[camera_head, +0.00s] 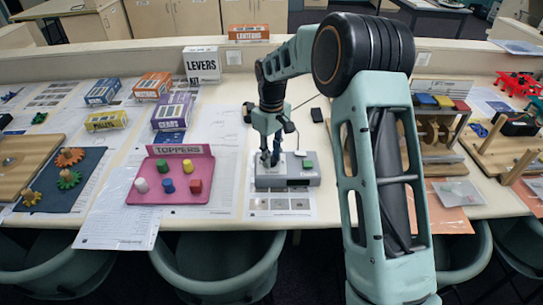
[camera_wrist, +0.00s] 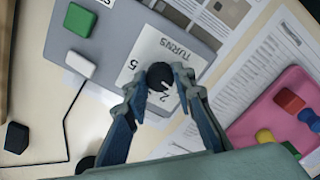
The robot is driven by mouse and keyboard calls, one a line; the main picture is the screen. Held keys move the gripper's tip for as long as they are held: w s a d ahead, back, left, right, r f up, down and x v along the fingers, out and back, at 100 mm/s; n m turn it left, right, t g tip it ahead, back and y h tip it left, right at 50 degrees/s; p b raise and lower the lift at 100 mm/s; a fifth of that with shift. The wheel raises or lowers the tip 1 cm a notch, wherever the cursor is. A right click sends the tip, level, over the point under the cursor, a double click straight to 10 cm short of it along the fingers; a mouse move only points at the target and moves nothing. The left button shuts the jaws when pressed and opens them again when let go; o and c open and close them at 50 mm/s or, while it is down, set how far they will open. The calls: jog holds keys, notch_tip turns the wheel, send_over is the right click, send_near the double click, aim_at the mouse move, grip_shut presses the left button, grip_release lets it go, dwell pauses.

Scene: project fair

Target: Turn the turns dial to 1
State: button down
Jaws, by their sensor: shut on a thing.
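The turns dial (camera_wrist: 161,74) is a dark round knob on a white label reading TURNS (camera_wrist: 178,50), which appears upside down in the wrist view. A few digits show around the knob; I cannot tell which one it points to. The dial sits on a grey box (camera_head: 297,181) with a green button (camera_head: 308,164); the box also shows in the wrist view (camera_wrist: 113,50). My gripper (camera_wrist: 160,88) is shut on the dial, one fingertip on each side. In the head view my gripper (camera_head: 270,162) is over the box's left part and hides the dial.
A pink TOPPERS tray (camera_head: 150,192) with several coloured pegs stands close on the left. A LEVERS kit box (camera_head: 202,65) stands behind. A black cable (camera_wrist: 66,125) lies beside the grey box. Wooden lever frames (camera_head: 437,130) stand to the right.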

aim_at(271, 159)
jog(key=c, duration=1.6)
grip_release()
notch_tip(271, 159, up, 12)
jog(key=shift+r, duration=0.15)
